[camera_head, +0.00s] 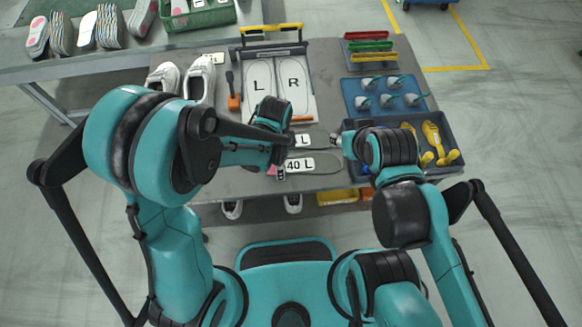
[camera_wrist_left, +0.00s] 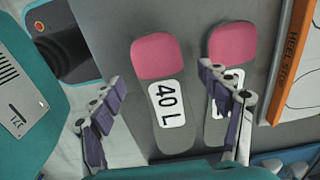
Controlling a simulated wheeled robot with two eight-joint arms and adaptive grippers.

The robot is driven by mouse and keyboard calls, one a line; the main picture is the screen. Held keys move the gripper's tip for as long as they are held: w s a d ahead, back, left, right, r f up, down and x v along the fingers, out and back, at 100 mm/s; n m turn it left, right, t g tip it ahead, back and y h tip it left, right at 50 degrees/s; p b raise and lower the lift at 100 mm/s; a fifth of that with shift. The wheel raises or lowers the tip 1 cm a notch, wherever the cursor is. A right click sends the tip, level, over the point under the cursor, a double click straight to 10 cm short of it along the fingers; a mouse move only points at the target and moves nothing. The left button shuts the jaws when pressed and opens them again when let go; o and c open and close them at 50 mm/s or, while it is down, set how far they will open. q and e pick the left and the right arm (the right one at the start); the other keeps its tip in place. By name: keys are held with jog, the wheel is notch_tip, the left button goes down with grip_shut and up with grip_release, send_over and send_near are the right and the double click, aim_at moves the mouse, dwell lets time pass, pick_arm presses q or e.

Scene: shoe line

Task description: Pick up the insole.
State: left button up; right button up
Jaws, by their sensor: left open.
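A grey insole (camera_head: 326,163) with a white "40 L" label lies flat near the table's front edge. In the left wrist view this insole (camera_wrist_left: 157,61) has a pink heel and lies between the spread fingers of my left gripper (camera_wrist_left: 162,80). A second, similar insole (camera_head: 318,134) lies just behind it, and in the left wrist view it (camera_wrist_left: 228,45) is partly covered by the right-hand finger. In the head view my left gripper (camera_head: 281,168) is over the pink heel end, open and empty. My right gripper (camera_head: 338,139) is near the insoles' right ends; its fingers are too small to read.
A fixture board (camera_head: 279,108) marked L and R stands behind the insoles. White shoes (camera_head: 201,80) stand at left. A blue tray (camera_head: 362,84) with teal-handled tools and a dark bin (camera_head: 456,139) with yellow shoe-shaped pieces are at right. A green crate (camera_head: 197,16) is farther back.

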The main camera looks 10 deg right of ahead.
pick_arm(q)
jog(key=shift+f, duration=0.85)
jog(key=shift+r, duration=0.1)
jog(key=shift+c, duration=0.2)
jog(key=c, duration=1.1)
jog(key=shift+s, duration=0.1)
